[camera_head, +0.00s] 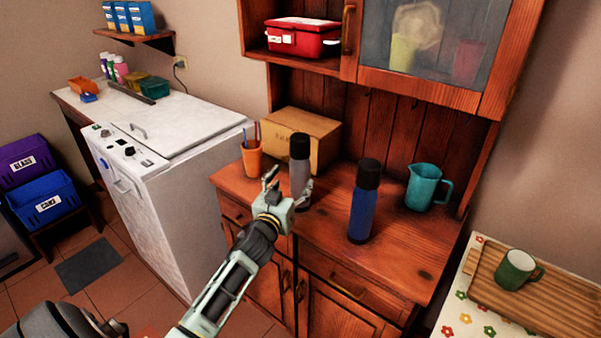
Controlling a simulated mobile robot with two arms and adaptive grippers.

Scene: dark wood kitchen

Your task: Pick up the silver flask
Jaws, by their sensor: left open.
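The silver flask (299,172) stands upright on the dark wood counter (405,250), in the middle of the camera_head view. It has a grey body and a black cap. My left gripper (288,186) is open at the flask, with one finger to its left and the other to its right in the picture. The lower part of the flask is hidden behind the gripper. I cannot tell whether the fingers touch it. My right gripper is not in view.
A blue flask (364,208) stands to the right, with a teal jug (425,187) behind it. An orange pencil cup (252,158) is close on the left and a cardboard box (322,138) behind. A cabinet shelf with a red box (303,37) overhangs the counter.

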